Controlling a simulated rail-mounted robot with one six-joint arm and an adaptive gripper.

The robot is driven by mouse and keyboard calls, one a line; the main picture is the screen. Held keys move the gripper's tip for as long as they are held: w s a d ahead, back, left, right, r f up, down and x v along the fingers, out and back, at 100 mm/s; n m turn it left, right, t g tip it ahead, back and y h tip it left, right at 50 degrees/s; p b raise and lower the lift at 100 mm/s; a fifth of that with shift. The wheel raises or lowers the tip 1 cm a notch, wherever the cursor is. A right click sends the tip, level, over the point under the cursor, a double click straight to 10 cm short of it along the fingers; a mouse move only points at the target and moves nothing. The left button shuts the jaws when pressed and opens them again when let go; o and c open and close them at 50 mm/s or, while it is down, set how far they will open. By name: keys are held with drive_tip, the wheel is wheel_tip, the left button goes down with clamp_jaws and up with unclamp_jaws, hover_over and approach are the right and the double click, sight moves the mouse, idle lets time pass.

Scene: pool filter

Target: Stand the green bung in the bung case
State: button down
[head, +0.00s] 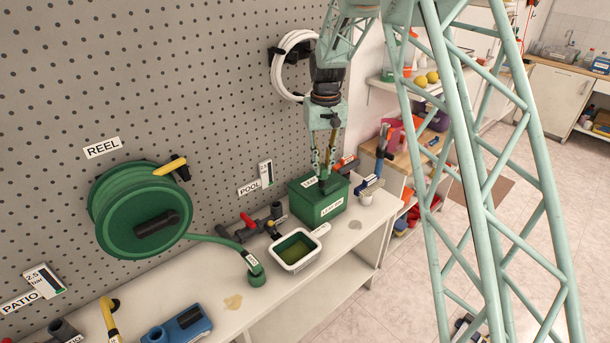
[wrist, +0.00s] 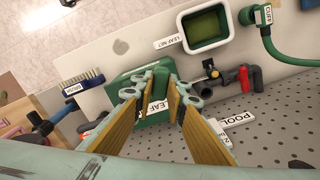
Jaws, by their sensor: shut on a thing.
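My gripper (head: 323,180) points straight down at the top of a green box labelled as a leaf bin (head: 325,208). In the wrist view its fingertips (wrist: 160,90) close on a raised dark green grip (wrist: 160,78) on the bin's lid (wrist: 130,92). The lid looks seated on the bin. I cannot make out a green bung or a bung case in either view. The inside of the bin is hidden under the lid.
A white-rimmed leaf net tray (head: 297,250) stands left of the bin. A green hose cuff (head: 255,275) runs to the wall reel (head: 140,208). Red-handled valve pipework (head: 247,226) lies behind the tray.

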drive_tip(key=s+d+r+m+b, duration=0.3)
drive_tip(key=s+d+r+m, duration=0.1)
drive_tip(key=d, duration=0.5)
drive_tip(key=shift+s+r+m, duration=0.15)
drive_tip(key=shift+s+m, duration=0.45)
drive_tip(key=shift+s, duration=0.55)
drive_tip(key=shift+a, duration=0.1)
